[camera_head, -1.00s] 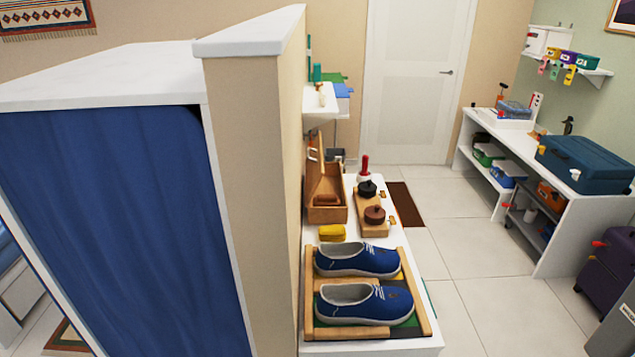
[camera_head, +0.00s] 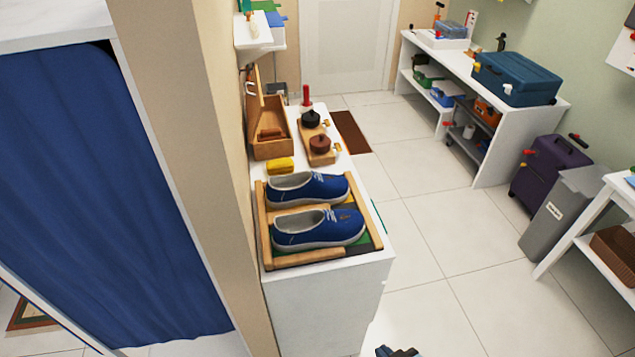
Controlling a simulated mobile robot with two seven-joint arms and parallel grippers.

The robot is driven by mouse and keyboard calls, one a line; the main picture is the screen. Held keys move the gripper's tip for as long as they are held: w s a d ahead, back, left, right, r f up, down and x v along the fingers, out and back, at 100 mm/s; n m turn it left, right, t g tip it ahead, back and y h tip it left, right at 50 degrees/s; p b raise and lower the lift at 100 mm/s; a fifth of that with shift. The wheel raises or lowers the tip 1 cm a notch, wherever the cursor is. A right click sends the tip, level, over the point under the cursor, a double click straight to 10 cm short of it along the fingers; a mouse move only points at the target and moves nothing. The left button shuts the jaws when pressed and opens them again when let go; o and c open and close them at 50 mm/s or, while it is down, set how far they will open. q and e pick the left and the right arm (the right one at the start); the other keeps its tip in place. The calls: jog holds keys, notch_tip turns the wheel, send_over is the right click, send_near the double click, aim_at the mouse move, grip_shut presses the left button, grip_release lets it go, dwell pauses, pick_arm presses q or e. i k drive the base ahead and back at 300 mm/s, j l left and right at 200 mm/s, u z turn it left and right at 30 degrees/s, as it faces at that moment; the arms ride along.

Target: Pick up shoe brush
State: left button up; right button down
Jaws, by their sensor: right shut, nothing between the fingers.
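A small brown block that looks like the shoe brush (camera_head: 271,133) lies inside the open wooden box (camera_head: 272,150) at the back of the white shelf-top. It is too small to make out bristles. My right gripper (camera_head: 397,352) shows only as a dark tip at the bottom edge, shut and empty. It is low in the picture, well apart from the box. My left gripper is not in view.
Two blue shoes (camera_head: 318,228) sit on a wooden tray (camera_head: 264,228) at the front of the white unit (camera_head: 325,300). A partition wall (camera_head: 190,130) borders the left.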

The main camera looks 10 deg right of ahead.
aim_at(274, 134)
jog(key=z, duration=1.95)
jog(key=i+l+z, duration=0.25)
jog(key=i+z, duration=0.65)
jog(key=i+u, duration=0.3)
jog(key=i, duration=0.15)
jog(key=i+l+u, duration=0.1)
jog(key=i+u, duration=0.2)
jog(key=i, duration=0.15)
jog(key=i+l+u, duration=0.3)
jog(key=i, duration=0.15)
jog(key=i+j+u, duration=0.2)
jog(key=i+u, duration=0.2)
jog(key=i+j+u, duration=0.1)
jog(key=i+u, duration=0.95)
jog(key=i, duration=0.45)
jog(key=i+l+u, duration=0.15)
jog(key=i, duration=0.45)
jog(key=l+u, duration=0.1)
jog(key=u, duration=1.65)
